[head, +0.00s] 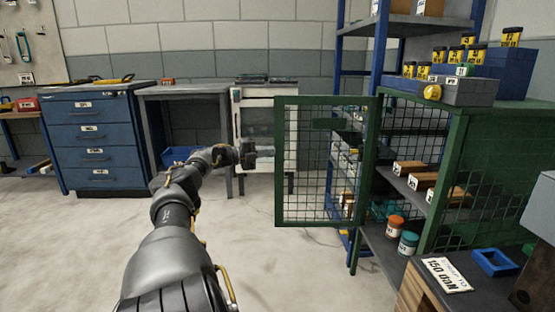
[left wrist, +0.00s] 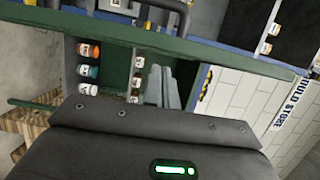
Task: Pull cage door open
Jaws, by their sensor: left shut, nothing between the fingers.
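The cage door (head: 325,222) is a green frame with dark wire mesh. It stands swung out to the left of the green cage (head: 495,180), and the cage front is open to its shelves. My left gripper (head: 268,152) is shut and empty, with its fingertips at the door's free left edge. I cannot tell whether they touch it. In the left wrist view the shut fingers (left wrist: 165,85) point toward the shelves, and a green bar (left wrist: 150,38) crosses beyond them. My right gripper is not in view.
The cage holds wooden blocks (head: 410,167) and jars (head: 408,243). A bench with a blue tray (head: 493,262) and a label stands at the lower right. A blue drawer cabinet (head: 95,140) and a grey table stand at the back left. The floor (head: 80,250) at left is clear.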

